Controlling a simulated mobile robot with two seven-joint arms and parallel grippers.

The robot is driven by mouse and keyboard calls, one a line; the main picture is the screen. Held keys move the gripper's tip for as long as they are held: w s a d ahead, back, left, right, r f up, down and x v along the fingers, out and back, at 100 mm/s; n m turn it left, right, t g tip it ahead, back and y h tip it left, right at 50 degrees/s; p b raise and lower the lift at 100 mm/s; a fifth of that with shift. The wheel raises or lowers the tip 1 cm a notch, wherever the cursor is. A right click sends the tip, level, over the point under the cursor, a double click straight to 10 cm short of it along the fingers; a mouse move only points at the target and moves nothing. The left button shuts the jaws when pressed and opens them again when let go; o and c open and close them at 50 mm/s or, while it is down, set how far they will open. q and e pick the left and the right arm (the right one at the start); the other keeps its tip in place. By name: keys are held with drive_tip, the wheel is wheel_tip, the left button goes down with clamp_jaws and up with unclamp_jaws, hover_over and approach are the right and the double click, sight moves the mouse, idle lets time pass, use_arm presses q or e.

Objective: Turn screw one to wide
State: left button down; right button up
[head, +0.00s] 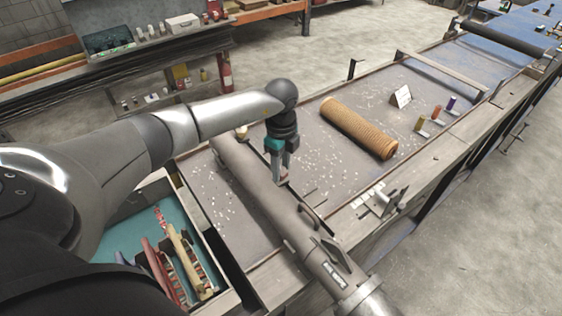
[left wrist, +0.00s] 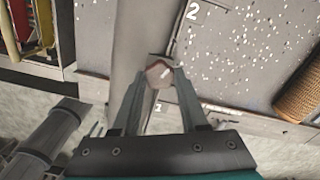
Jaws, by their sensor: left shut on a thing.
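A long grey tube (head: 262,188) lies across the near end of the bench and also shows in the left wrist view (left wrist: 135,45). My left gripper (head: 284,180) points down over the tube. In the left wrist view its two fingertips (left wrist: 158,72) are closed on the sides of a reddish-brown screw head (left wrist: 159,76) with a short pale mark on it. A small "1" is printed just below this screw, and a larger "2" label (left wrist: 192,11) stands further up. In the head view the fingers mostly hide the screw. My right gripper is not in view.
An orange-brown mesh roll (head: 357,128) lies on the speckled bench top. A small white sign (head: 401,97) and several coloured spools stand behind it. A metal bracket (head: 382,200) sits at the bench's edge. A tool drawer (head: 222,298) is at the lower left.

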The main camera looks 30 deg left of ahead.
use_arm(q)
drive_tip(key=n+p, duration=0.1)
drive_tip(key=n, duration=0.2)
drive_tip(key=shift+r, duration=0.15)
drive_tip(key=n, duration=0.2)
drive_tip(key=shift+w+n+p, duration=0.1)
drive_tip(key=shift+n+p, duration=0.25)
drive_tip(key=shift+n, duration=0.05)
drive_tip(key=n, duration=0.9)
drive_tip(key=shift+n, duration=0.7)
drive_tip(key=shift+c, duration=2.1)
unclamp_jaws()
